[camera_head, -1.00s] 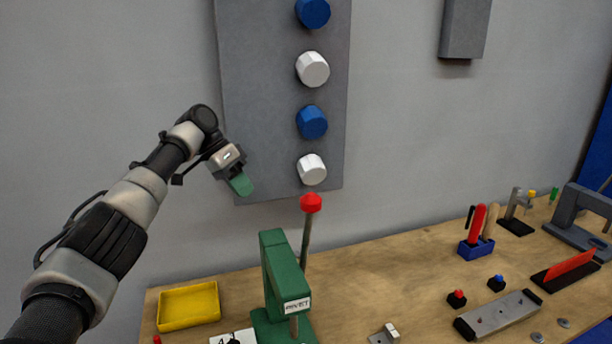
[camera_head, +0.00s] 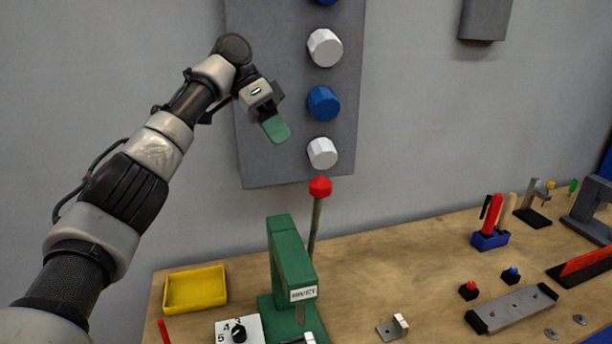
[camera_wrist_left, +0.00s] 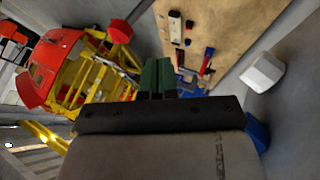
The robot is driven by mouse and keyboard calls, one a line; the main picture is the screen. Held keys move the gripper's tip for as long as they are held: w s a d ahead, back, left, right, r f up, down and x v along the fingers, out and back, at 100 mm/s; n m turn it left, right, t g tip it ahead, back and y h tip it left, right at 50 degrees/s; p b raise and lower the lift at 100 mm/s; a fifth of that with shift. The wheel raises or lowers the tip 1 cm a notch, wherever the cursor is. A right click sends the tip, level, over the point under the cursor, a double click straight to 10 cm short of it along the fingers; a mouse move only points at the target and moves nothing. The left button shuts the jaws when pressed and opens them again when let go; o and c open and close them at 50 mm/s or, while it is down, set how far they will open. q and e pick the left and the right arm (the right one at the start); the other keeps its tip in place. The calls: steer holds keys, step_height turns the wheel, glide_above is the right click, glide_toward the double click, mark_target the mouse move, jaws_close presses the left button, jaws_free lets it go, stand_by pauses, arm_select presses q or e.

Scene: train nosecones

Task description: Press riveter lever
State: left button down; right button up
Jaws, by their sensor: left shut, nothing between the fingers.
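The green riveter (camera_head: 292,262) stands upright on the wooden bench in the head view. Its lever is a dark rod with a red knob (camera_head: 320,187), rising steeply behind the riveter's head. My left gripper (camera_head: 277,129), with green fingers, is shut and empty. It is in the air above and to the left of the red knob, apart from it, in front of the grey wall panel. In the left wrist view the shut green fingers (camera_wrist_left: 158,77) point away over the bench. My right gripper is not in view.
The wooden bench (camera_head: 380,255) holds a yellow tray (camera_head: 196,289), a dial box (camera_head: 239,331), a metal bracket (camera_head: 394,328) and a blue tool holder (camera_head: 490,240). White and blue knobs stick out from the wall panel (camera_head: 275,165) close to my left gripper. A red train nosecone (camera_wrist_left: 52,66) shows in the left wrist view.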

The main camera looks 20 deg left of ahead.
arm_select(q)
steer(key=s+d+f+p, duration=0.2)
steer(key=s+d+f, duration=0.1)
steer(key=d+f, duration=0.2)
steer(key=shift+s+d+f+p, duration=0.2)
steer(key=shift+s+d+p, duration=0.1)
steer(key=shift+d, duration=0.5)
steer(key=shift+d, duration=0.1)
